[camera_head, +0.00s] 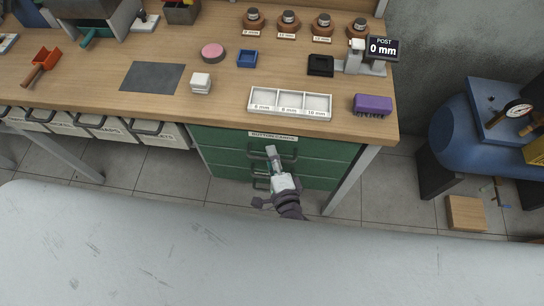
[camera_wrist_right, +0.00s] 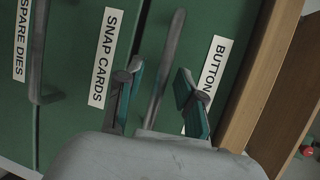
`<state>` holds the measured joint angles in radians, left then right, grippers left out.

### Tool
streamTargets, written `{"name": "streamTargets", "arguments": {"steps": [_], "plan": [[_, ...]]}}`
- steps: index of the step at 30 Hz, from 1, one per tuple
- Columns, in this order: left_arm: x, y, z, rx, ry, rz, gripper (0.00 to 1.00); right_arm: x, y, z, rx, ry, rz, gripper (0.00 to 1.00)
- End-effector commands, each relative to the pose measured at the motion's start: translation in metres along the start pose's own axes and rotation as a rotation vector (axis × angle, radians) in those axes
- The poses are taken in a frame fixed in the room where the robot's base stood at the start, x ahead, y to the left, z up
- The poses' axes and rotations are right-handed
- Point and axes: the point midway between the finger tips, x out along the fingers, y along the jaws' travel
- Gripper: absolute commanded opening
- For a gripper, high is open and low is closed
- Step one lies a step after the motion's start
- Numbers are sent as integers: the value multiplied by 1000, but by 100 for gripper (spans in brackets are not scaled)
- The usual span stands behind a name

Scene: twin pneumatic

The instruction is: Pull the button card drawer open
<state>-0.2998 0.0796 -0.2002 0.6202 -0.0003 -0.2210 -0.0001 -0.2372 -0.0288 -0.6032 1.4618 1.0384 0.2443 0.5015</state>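The button card drawer (camera_head: 226,141) is the top drawer of the green cabinet under the bench. It looks flush with the cabinet front. Its label (camera_head: 273,135) reads "BUTTON CARDS"; part of this label also shows in the right wrist view (camera_wrist_right: 211,66). Its dark bar handle (camera_wrist_right: 168,62) runs between the fingers of my right gripper (camera_wrist_right: 158,103). The gripper is open, with a finger on each side of the handle and gaps visible. In the head view, my right gripper (camera_head: 270,155) is at the drawer front, covering part of the handle. My left gripper is not in view.
Lower drawers, labelled "SNAP CARDS" (camera_wrist_right: 105,58) and "SPARE DIES" (camera_wrist_right: 22,35), have their own handles. A bench leg (camera_head: 350,180) stands right of the cabinet. The white tray (camera_head: 290,103) and purple block (camera_head: 372,104) lie on the bench above. A blue compressor (camera_head: 455,125) stands at right.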

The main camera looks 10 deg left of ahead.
Motion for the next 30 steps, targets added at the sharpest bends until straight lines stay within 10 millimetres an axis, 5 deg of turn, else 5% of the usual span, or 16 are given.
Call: {"name": "streamTargets", "arguments": {"steps": [7, 14, 30], "plan": [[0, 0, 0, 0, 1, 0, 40, 0, 0, 0, 0, 0, 0, 36], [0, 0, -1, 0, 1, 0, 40, 0, 0, 0, 0, 0, 0, 0], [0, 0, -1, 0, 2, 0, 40, -7, 2, 3, 1, 0, 2, 0]]}}
